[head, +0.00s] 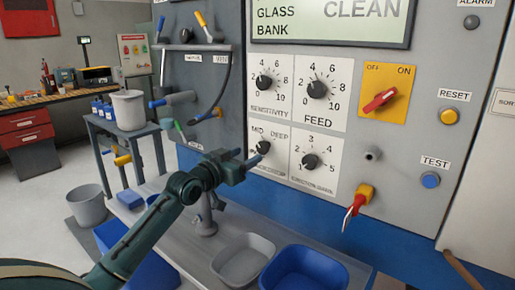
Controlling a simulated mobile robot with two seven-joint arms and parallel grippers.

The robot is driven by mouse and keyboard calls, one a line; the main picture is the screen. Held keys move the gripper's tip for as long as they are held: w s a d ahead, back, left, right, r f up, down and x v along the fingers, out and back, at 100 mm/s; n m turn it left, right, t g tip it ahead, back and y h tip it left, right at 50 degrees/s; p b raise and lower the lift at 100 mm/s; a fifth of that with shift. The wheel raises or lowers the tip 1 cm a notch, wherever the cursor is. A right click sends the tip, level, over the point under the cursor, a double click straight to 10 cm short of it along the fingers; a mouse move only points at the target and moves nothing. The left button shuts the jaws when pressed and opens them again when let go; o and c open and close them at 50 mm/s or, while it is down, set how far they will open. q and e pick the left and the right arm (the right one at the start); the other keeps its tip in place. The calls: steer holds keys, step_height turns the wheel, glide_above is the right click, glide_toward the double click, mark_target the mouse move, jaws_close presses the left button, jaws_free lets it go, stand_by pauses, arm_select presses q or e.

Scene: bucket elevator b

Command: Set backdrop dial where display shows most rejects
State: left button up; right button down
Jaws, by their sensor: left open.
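The dial marked MID and DEEP (263,147) is on the lower left white plate of the grey panel. Its name label below is partly hidden by my gripper and too small to read, and its exact pointer setting is hard to tell. The display (330,22) at the top shows GLASS BANK and CLEAN; its upper part is cut off, and no reject count shows. My left gripper (251,160) is open and empty, just below and left of this dial, with its fingers toward the panel; contact cannot be told. My right gripper is not in view.
Dials for sensitivity (264,83), feed (317,89) and a fourth dial (310,161) are close by. A red switch (379,99), yellow reset button (449,116) and blue test button (430,180) are to the right. A grey tub (241,262) and blue tub (304,272) stand below.

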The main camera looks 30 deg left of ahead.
mark_target(261, 147)
arm_select(q)
steer(key=w, duration=0.6)
steer(key=shift+d, duration=0.25)
steer(key=c, duration=1)
steer(key=shift+o, duration=0.2)
steer(key=shift+p, duration=0.3)
